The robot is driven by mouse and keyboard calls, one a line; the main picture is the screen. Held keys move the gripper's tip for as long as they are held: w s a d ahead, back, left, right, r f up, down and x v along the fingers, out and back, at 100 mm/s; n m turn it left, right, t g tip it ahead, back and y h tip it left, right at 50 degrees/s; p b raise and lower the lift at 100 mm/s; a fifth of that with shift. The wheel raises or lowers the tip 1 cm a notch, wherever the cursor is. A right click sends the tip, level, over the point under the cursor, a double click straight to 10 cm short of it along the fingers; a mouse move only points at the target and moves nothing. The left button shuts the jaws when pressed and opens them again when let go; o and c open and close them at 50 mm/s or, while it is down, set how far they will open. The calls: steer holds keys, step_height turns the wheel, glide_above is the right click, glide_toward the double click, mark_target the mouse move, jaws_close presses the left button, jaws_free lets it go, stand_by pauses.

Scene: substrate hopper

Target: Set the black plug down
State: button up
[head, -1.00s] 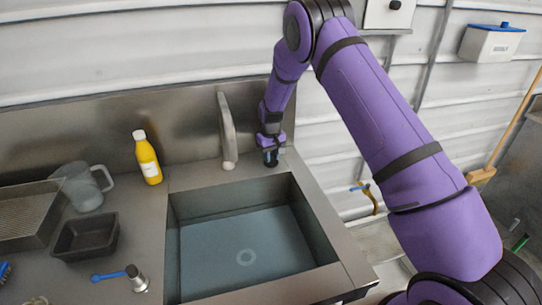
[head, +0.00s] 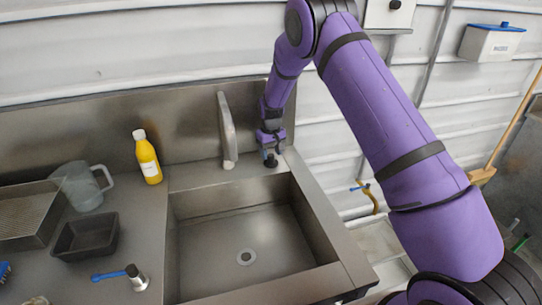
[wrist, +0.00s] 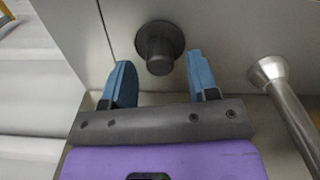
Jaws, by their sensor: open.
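The black plug (head: 271,161) stands on the steel ledge at the back right corner of the sink, right of the tap. The wrist view shows the plug (wrist: 160,45) from above, with a round flange and a knob. My gripper (wrist: 160,72) is open, with its blue fingers apart on either side of the knob's line and clear of it. In the head view my gripper (head: 270,143) is just above the plug.
The tap (head: 227,130) stands close left of my gripper. The wall rises behind.

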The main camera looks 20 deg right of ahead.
step_height(320, 180, up, 10)
step_height(320, 180, up, 15)
steer(key=t, duration=0.1)
glide_above(271, 155)
steer(key=s+d, duration=0.3)
steer(key=s, duration=0.5)
steer(key=s+d+r+m+t, duration=0.1)
steer(key=s+d+r+t, duration=0.1)
steer(key=s+r, duration=1)
steer(key=s+d+m+t, duration=0.1)
steer(key=s+d+t, duration=0.1)
steer(key=s, duration=2.6)
steer(key=shift+r+m, duration=0.3)
steer(key=shift+r, duration=0.05)
steer(key=shift+a, duration=0.1)
